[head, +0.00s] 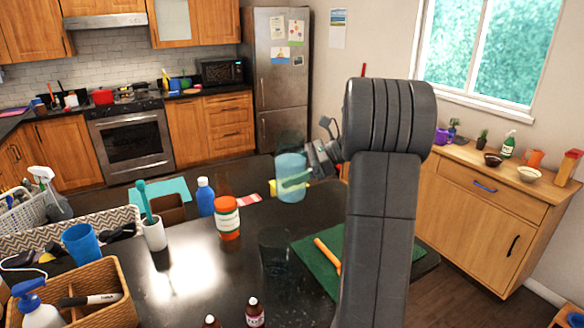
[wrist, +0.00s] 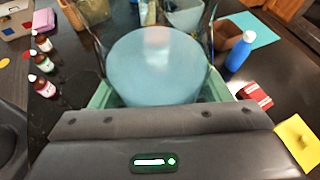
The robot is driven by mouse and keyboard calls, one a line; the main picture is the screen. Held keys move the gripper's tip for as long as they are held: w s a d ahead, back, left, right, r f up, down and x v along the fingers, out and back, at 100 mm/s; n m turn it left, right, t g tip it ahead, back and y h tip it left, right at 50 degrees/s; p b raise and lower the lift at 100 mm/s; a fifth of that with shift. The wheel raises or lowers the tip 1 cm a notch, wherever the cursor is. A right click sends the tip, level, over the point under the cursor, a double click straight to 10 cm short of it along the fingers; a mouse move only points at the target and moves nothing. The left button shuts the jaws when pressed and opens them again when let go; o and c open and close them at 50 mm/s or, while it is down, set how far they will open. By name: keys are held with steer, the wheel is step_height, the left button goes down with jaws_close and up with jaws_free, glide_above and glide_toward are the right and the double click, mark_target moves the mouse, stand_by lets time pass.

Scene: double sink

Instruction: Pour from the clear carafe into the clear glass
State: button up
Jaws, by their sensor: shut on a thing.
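The clear carafe (head: 290,165) holds pale blue liquid and is upright or nearly so in the head view, above the dark table. My gripper (head: 297,182) is shut on it, with green fingers around its side. In the wrist view the carafe (wrist: 155,65) fills the middle, its blue liquid between my gripper's fingers (wrist: 160,98). The clear glass (head: 275,250) stands on the table in the head view, nearer the camera than the carafe and slightly left of it. It looks empty, though its inside is dark and hard to read. I cannot pick out the glass surely in the wrist view.
An orange-white jar (head: 227,218) and a blue bottle (head: 205,197) stand left of the carafe. A green mat (head: 318,262) with an orange carrot-like item lies right of the glass. Small red-brown bottles (head: 255,312) stand at the front. A wicker basket (head: 100,275) is at left.

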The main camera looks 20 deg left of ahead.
mark_target(287, 200)
steer(key=shift+s+d+f+n+t, duration=0.1)
steer(key=shift+s+f+n+t, duration=0.3)
steer(key=shift+s+f, duration=0.55)
steer(key=shift+s+d+f+n+t, duration=0.1)
steer(key=shift+s+f+n+t, duration=0.4)
steer(key=shift+s, duration=0.8)
steer(key=shift+s+d+f+n+t, duration=0.1)
steer(key=shift+s+f+n+t, duration=0.2)
steer(key=shift+s+f, duration=0.7)
steer(key=w+f+n+t, duration=0.1)
steer(key=w+f+n+t+b, duration=0.1)
steer(key=t, duration=0.1)
steer(key=shift+a+f+n+b, duration=0.1)
steer(key=shift+f+n+b, duration=0.05)
steer(key=shift+n+b, duration=0.15)
steer(key=shift+b, duration=0.6)
steer(key=shift+w+n+t+b, duration=0.2)
steer(key=shift+n+t+b, duration=0.45)
steer(key=shift+b, duration=0.7)
steer(key=shift+r+n+t+b, duration=0.25)
steer(key=shift+r+b, duration=0.35)
steer(key=shift+b, duration=0.05)
steer(key=shift+r+t+b, duration=0.1)
steer(key=shift+t+b, duration=0.2)
steer(key=shift+b, duration=0.4)
steer(key=shift+n+b, duration=0.3)
steer(key=shift+b, duration=0.15)
